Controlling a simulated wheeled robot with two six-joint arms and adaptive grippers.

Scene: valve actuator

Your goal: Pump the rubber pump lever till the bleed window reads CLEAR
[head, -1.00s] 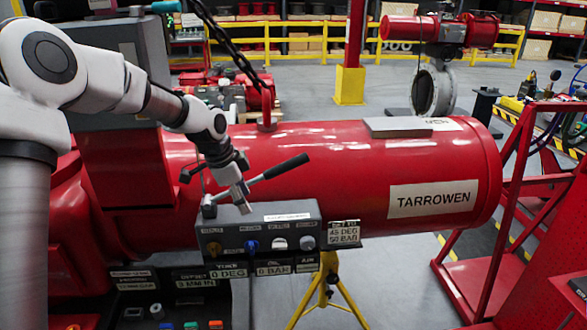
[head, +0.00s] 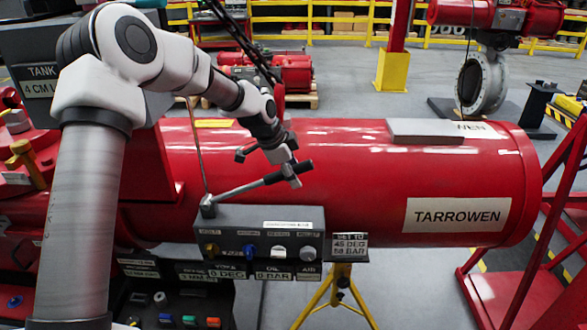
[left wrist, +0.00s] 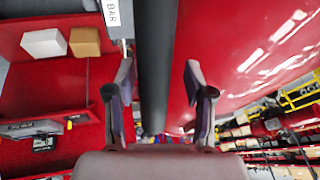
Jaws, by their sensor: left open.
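The pump lever (head: 238,190) is a metal rod with a black rubber grip (head: 275,176), tilted up to the right from its pivot on the grey control box (head: 262,240). My left gripper (head: 294,178) is at the grip near its outer end. In the left wrist view the dark grip (left wrist: 156,60) runs between the two open fingers (left wrist: 160,95), with gaps on both sides. Small plates on the box read 0 DEG and 0 BAR. I cannot make out the bleed window or its reading. My right gripper is not in view.
The large red cylinder (head: 370,165) marked TARROWEN lies right behind the lever. A sign (head: 349,246) reads 45 DEG and 58 BAR. Several knobs line the box front. A yellow stand (head: 338,290) is below. A red frame (head: 500,290) stands at right.

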